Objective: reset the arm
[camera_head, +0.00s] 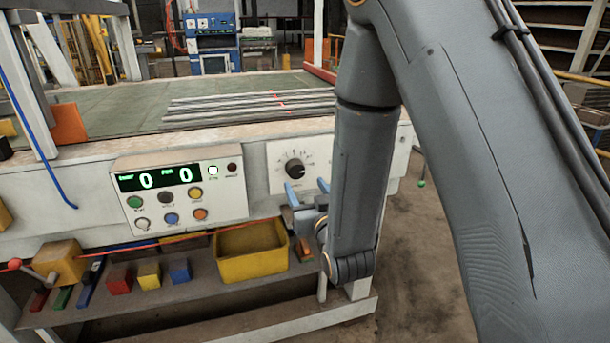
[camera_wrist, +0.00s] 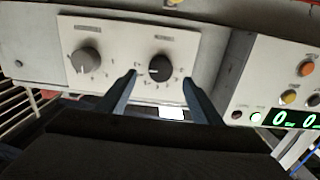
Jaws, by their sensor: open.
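My gripper (camera_head: 307,187) is in front of the white dial panel (camera_head: 278,151), with its two blue-grey fingers apart and nothing between them. In the wrist view my gripper (camera_wrist: 160,77) points at a black dial (camera_wrist: 160,68), one finger to each side of it. The fingertips do not appear to touch the dial; the exact gap is hard to tell. The black dial also shows in the head view (camera_head: 295,168), just above the fingers. A grey dial (camera_wrist: 87,61) sits beside it in the wrist view; my arm hides it in the head view.
A control box (camera_head: 180,190) with a green display and several buttons is left of the dials. Below, a shelf holds a yellow bin (camera_head: 252,262) and red, yellow and blue blocks (camera_head: 149,274). Grey bars (camera_head: 250,105) lie on the bench top. Floor is open at right.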

